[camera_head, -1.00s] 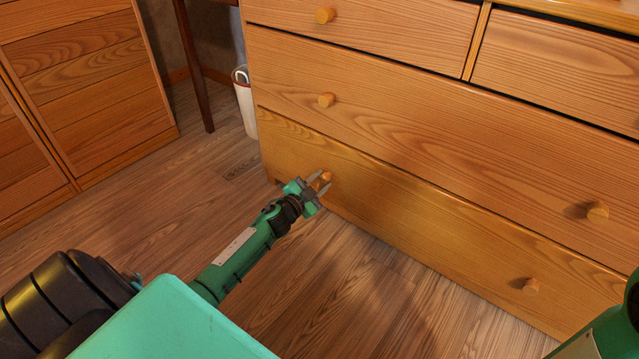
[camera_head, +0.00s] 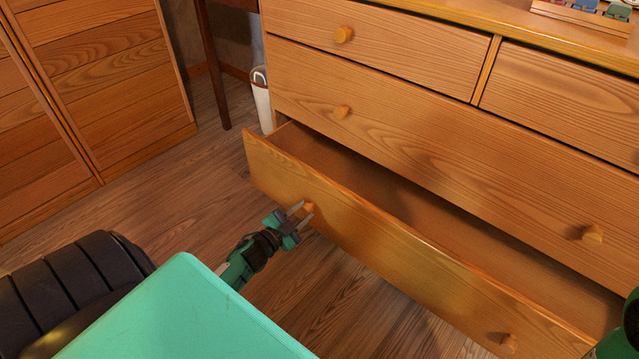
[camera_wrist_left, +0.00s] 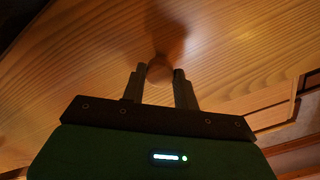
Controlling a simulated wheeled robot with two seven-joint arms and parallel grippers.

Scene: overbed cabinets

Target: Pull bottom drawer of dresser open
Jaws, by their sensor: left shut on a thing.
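The wooden dresser (camera_head: 420,125) fills the right of the head view. Its bottom drawer (camera_head: 385,245) stands well out from the body, with its inside showing as an empty wooden space. My left gripper (camera_head: 305,213) is shut on the drawer's left round knob (camera_head: 310,207). The wrist view shows the knob (camera_wrist_left: 159,72) between the two fingers, against the drawer front (camera_wrist_left: 90,60). The bottom drawer's right knob (camera_head: 509,341) is free. My right gripper is not in view; only a part of my right arm shows at the right edge.
The drawers above are closed, with round knobs (camera_head: 343,111) on their fronts. A slatted wooden cabinet (camera_head: 105,70) stands at the left. A white bin (camera_head: 262,104) stands beside the dresser's left side. Wooden floor (camera_head: 205,185) is clear between cabinet and drawer.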

